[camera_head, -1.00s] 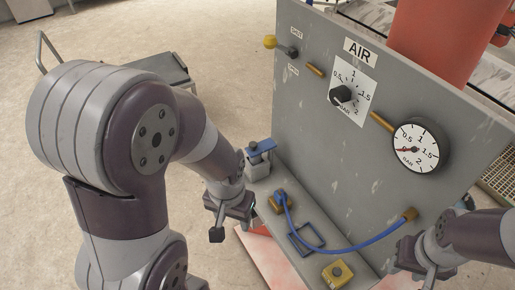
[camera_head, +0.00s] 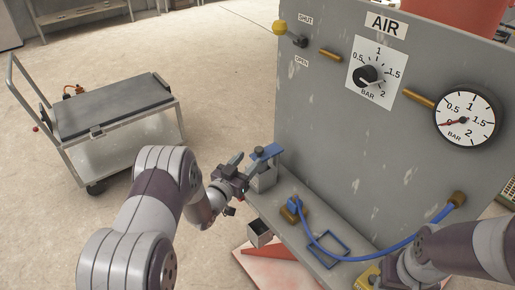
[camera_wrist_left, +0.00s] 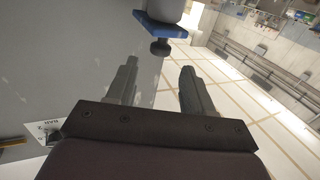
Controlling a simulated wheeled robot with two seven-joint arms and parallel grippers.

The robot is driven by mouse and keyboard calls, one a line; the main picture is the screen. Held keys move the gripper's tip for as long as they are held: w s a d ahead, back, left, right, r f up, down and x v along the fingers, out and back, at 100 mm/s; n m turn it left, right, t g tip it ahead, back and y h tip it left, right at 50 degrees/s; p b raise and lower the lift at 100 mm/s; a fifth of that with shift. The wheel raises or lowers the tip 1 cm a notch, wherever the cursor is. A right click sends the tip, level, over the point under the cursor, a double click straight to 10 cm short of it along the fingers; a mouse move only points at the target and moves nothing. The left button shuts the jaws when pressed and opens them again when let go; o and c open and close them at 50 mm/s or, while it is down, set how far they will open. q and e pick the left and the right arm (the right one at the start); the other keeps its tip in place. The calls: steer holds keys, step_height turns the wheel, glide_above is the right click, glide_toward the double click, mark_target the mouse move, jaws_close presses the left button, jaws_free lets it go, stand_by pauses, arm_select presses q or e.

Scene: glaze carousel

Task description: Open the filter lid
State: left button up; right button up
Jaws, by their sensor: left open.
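The lid looks shut on the box. My left gripper (camera_head: 242,163) is open and empty, just left of the filter. In the left wrist view the blue lid (camera_wrist_left: 172,28) and its knob (camera_wrist_left: 160,48) sit just beyond the two parted fingertips (camera_wrist_left: 158,70), apart from them. My right gripper is at the bottom right of the head view, largely hidden by its own arm.
The grey panel (camera_head: 330,120) carries a yellow-tipped lever (camera_head: 280,28), a pressure dial (camera_head: 367,75) and a gauge (camera_head: 467,119). A blue hose (camera_head: 385,252) runs along the ledge. A small open box (camera_head: 259,234) is below. A cart (camera_head: 115,150) stands left on open floor.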

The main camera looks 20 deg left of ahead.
mark_target(256, 151)
arm_select(q)
steer(key=x, duration=0.7)
steer(key=shift+w, duration=0.15)
jaws_close()
